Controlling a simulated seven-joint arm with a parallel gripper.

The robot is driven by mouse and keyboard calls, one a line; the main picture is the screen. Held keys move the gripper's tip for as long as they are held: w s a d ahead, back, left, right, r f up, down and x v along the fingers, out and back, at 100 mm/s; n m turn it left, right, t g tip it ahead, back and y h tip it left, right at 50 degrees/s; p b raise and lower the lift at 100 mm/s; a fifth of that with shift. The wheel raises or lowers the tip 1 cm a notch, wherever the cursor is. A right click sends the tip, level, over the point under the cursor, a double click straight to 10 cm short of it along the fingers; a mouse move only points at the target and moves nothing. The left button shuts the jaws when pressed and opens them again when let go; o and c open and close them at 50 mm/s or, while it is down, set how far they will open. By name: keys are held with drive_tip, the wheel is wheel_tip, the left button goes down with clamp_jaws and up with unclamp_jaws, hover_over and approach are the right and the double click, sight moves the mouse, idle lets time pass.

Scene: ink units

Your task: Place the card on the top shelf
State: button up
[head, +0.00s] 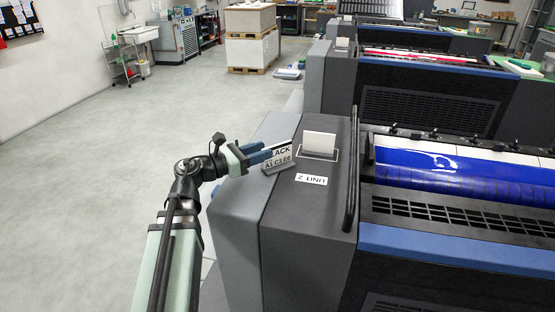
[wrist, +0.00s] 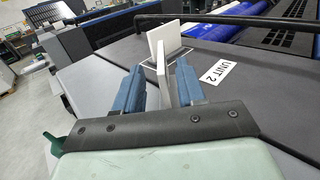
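My gripper (head: 258,156) is at the left edge of the top of the unit labelled UNIT 2, its blue fingers pointing right. In the wrist view the fingers (wrist: 158,88) are apart, with a thin pale plate (wrist: 163,72) between them. The plate is close to the right finger, with a gap to the left one. In the head view a small grey sign (head: 279,161) with "ACK" and "A1 C3 E0" shows at the fingertips, partly hidden. A blank white card (head: 319,143) stands upright in an outlined patch beyond it, also in the wrist view (wrist: 165,38).
The dark unit top (head: 301,212) bears a UNIT 2 label (head: 311,179). A black rail (head: 352,172) and blue roller (head: 450,172) lie to its right. More units stand behind. The floor (head: 80,160) at left is clear. I cannot make out a top shelf.

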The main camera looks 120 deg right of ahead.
sight(291, 142)
drive_tip(key=shift+s, duration=2.7)
clamp_jaws()
